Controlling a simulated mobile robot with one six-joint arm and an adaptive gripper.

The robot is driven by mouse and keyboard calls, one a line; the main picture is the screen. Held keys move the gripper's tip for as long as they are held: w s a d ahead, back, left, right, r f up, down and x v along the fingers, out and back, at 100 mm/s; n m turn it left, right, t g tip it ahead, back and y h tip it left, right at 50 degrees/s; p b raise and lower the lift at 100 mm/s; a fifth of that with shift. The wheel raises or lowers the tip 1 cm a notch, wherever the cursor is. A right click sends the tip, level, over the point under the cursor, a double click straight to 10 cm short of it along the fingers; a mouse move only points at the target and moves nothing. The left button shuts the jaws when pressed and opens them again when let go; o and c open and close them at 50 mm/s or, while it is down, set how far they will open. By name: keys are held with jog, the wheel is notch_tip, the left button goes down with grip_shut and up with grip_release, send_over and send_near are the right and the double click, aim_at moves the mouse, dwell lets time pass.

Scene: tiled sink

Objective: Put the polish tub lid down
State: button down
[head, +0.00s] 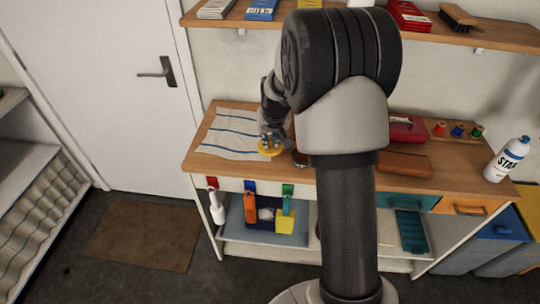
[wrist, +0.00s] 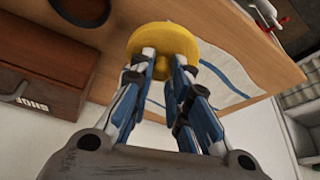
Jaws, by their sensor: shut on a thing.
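The yellow round polish tub lid (head: 271,149) is at the bench's left half, by the right edge of a striped cloth (head: 228,136). My gripper (head: 271,138) is shut on it from above. In the wrist view the fingers (wrist: 164,62) close on the knob of the lid (wrist: 160,36). The lid overlaps bare wood and the cloth's edge there; I cannot tell whether it touches the bench. A dark round thing (head: 300,159), possibly the open tub, stands just right of the lid, partly hidden by my arm. It also shows in the wrist view (wrist: 62,12).
The wooden bench top (head: 215,168) has bare wood in front of the cloth. A brown box (wrist: 35,85) lies near the dark round thing. Farther right are a red tin (head: 405,130), thread spools (head: 457,131) and a white bottle (head: 507,160). A shelf (head: 480,37) hangs above.

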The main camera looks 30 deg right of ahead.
aim_at(271, 149)
jog(key=shift+f+b, duration=0.8)
jog(key=shift+f, duration=2.15)
jog(key=shift+f, duration=0.1)
jog(key=shift+f, duration=0.15)
jog(key=c, duration=1.5)
grip_release()
jog(key=shift+c, duration=0.2)
